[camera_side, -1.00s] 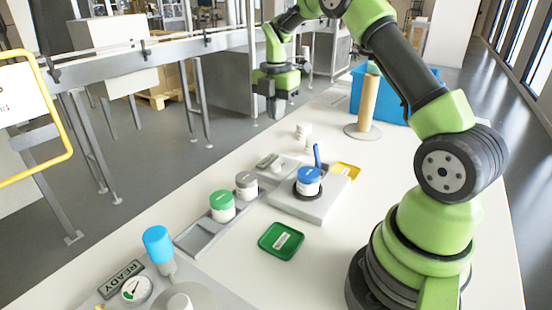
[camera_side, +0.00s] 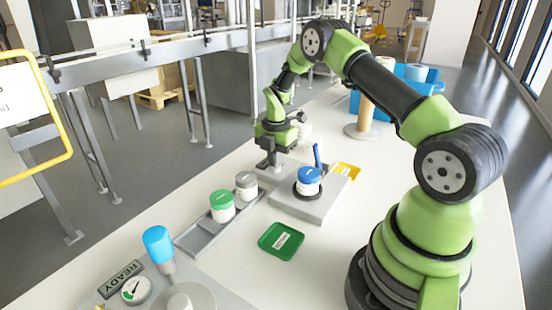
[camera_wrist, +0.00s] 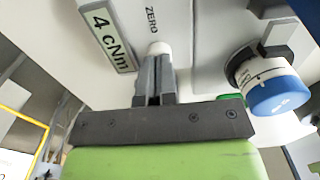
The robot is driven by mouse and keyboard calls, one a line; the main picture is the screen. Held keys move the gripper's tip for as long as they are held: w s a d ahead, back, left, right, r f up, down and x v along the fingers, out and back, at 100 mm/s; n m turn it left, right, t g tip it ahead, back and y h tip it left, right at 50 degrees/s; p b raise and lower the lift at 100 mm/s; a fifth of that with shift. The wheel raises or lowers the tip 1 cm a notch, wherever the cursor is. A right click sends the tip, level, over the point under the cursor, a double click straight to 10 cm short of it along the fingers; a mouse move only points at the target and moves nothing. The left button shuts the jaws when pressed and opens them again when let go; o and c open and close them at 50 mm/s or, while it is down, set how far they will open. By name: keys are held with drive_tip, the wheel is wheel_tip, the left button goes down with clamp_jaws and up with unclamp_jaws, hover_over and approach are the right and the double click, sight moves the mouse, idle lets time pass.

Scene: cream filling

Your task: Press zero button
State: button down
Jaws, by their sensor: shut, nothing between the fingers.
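The zero button is a pale round cap (camera_wrist: 158,48) below the word ZERO on a light grey device panel (camera_wrist: 190,20) in the wrist view. My gripper (camera_wrist: 157,58) is shut and empty, its fingertips right at the button and covering part of it. I cannot tell whether they touch or press it. In the side view my gripper (camera_side: 270,163) points down over the grey device (camera_side: 288,166) and hides the button. A label reading 4 cNm (camera_wrist: 105,30) is beside the button.
A jar with a blue lid (camera_side: 309,180) stands on a grey block (camera_side: 312,204) close to my gripper. A green-lidded jar (camera_side: 222,204) and a grey jar (camera_side: 246,184) stand in a grey rack (camera_side: 196,238). A green tray (camera_side: 281,241) lies in front.

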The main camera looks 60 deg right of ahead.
drive_tip(key=shift+f, duration=1.1)
drive_tip(key=shift+s, duration=0.1)
wheel_tip(320, 180, up, 15)
drive_tip(key=shift+w, duration=0.35)
drive_tip(key=shift+d+f, duration=0.1)
